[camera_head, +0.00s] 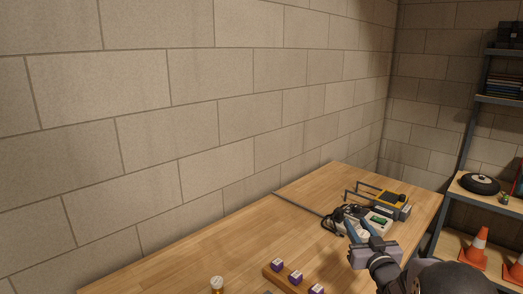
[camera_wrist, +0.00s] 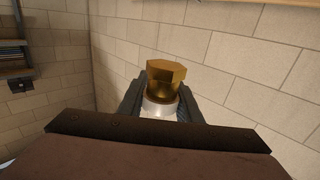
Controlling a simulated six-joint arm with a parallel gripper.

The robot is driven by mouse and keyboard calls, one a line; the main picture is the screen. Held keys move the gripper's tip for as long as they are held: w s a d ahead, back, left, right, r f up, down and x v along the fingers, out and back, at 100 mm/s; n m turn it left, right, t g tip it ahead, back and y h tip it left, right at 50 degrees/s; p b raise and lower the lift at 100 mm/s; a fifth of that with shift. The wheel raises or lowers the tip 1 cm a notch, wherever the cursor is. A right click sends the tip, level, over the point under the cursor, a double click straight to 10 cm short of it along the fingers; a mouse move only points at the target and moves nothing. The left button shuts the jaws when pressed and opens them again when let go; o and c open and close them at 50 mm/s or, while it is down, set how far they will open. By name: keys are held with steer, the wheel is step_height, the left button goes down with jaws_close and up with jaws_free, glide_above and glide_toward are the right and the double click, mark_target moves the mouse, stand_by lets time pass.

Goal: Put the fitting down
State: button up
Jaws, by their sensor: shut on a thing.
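A brass hex fitting (camera_wrist: 164,74) with a white lower part (camera_wrist: 161,107) is held between the two dark fingers of my gripper (camera_wrist: 160,100) in the wrist view. Its hex head points up in that picture, with block wall behind it. In the head view my gripper (camera_head: 360,232) is at the right side of the wooden table, in front of a pale device and a dark cord. I cannot tell its height above the table there, and the fitting is too small to make out clearly.
Purple items (camera_head: 295,278) stand on a wooden strip in front. The table's middle left (camera_head: 190,255) is clear.

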stand_by(0.6)
step_height(320, 180, down, 10)
steer(key=b, duration=1)
steer(key=shift+f+b, duration=0.25)
steer(key=shift+b, duration=0.05)
steer(key=shift+f+p, duration=0.4)
steer(key=shift+f, duration=4.35)
steer(key=shift+f, duration=0.1)
steer(key=shift+f+b, duration=0.2)
steer(key=shift+b, duration=0.1)
steer(key=o, duration=1.1)
